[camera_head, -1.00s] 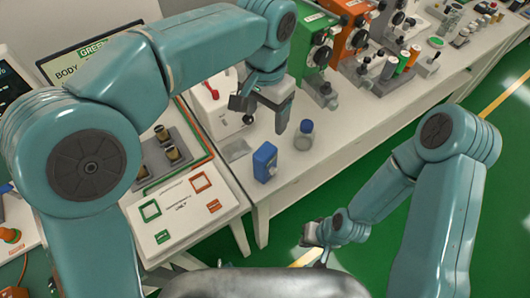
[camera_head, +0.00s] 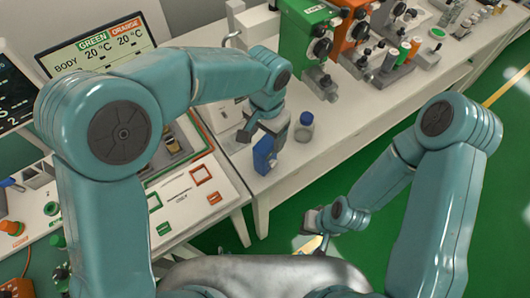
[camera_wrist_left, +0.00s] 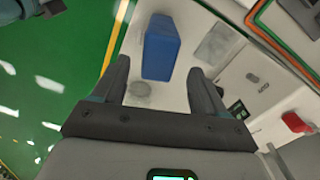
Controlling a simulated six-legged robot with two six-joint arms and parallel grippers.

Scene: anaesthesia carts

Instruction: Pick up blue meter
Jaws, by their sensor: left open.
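The blue meter (camera_head: 264,156) stands upright on the white table near its front left corner. My left gripper (camera_head: 268,132) is right above and behind it in the head view, partly overlapping it there. I cannot tell the exact distance from the fingertips to the meter. My right gripper (camera_head: 312,222) hangs low over the green floor, away from the table, too small to read its jaws.
Green (camera_head: 302,30) and orange (camera_head: 350,45) vaporizer units stand farther back. A panel with coloured squares (camera_head: 185,195) and a monitor (camera_head: 98,48) are at left. The front table strip right of the jar is free.

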